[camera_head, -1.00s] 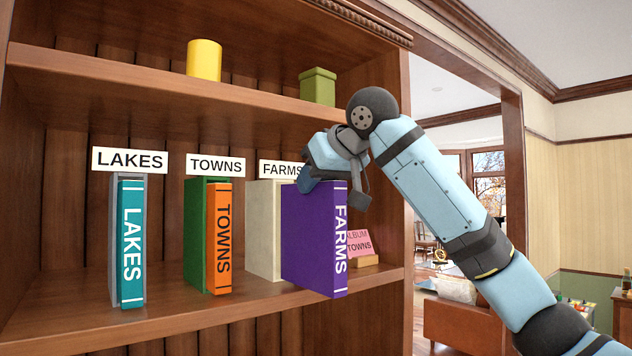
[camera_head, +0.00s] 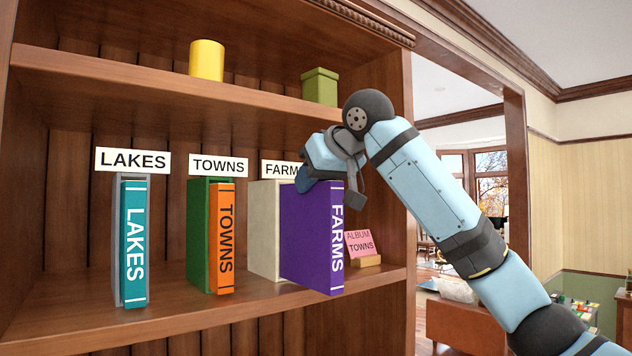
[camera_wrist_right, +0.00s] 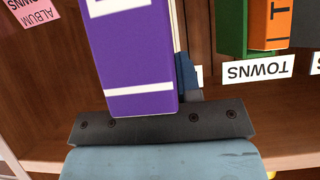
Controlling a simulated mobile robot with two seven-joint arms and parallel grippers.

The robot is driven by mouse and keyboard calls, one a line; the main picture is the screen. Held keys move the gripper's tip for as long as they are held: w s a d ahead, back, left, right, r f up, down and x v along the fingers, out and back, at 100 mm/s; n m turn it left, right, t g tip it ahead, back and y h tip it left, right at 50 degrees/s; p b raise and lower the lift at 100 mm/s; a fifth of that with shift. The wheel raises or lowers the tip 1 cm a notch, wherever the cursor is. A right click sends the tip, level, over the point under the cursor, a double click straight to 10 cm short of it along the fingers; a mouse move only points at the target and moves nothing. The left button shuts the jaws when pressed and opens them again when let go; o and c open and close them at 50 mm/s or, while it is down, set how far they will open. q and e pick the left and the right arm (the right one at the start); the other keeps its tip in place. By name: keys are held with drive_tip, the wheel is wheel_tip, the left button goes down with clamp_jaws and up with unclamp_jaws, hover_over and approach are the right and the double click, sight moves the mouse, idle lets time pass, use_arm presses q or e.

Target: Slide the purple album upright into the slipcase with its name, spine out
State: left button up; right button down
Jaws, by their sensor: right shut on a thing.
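The purple FARMS album (camera_head: 312,240) is upright with its spine facing out. My right gripper (camera_head: 328,180) is shut on its top. In the right wrist view the album (camera_wrist_right: 137,60) hangs from the gripper's dark palm. The cream slipcase (camera_head: 264,230) under the FARMS sign (camera_head: 279,170) stands on the shelf behind the album and to its left. I cannot tell whether the album's rear edge is inside the slipcase. My left gripper is not in view.
On the same shelf (camera_head: 180,318), the green slipcase (camera_head: 198,235) holds the orange TOWNS album (camera_head: 225,240), and a grey slipcase (camera_head: 118,240) holds the teal LAKES album (camera_head: 135,245). A pink card (camera_head: 359,242) stands right of the album. A yellow cylinder (camera_head: 207,60) and green box (camera_head: 320,87) are above.

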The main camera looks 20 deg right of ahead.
drive_tip(key=shift+w+a, duration=0.25)
drive_tip(key=shift+w, duration=0.3)
drive_tip(key=shift+w+a, duration=0.3)
drive_tip(key=shift+w, duration=0.5)
drive_tip(key=shift+w+a, duration=0.25)
drive_tip(key=shift+w, duration=0.55)
drive_tip(key=shift+w+a, duration=0.3)
drive_tip(key=shift+w, duration=0.5)
drive_tip(key=c, duration=0.7)
unclamp_jaws()
drive_tip(key=shift+c, duration=0.2)
drive_tip(key=shift+s+d+r, duration=0.1)
drive_tip(key=shift+s, duration=0.1)
drive_tip(key=b+v, duration=0.4)
drive_tip(key=v, duration=0.8)
drive_tip(key=shift+s+r, duration=0.2)
drive_tip(key=shift+s+d+r, duration=0.15)
drive_tip(key=shift+s+r, duration=0.15)
drive_tip(key=shift+s, duration=0.05)
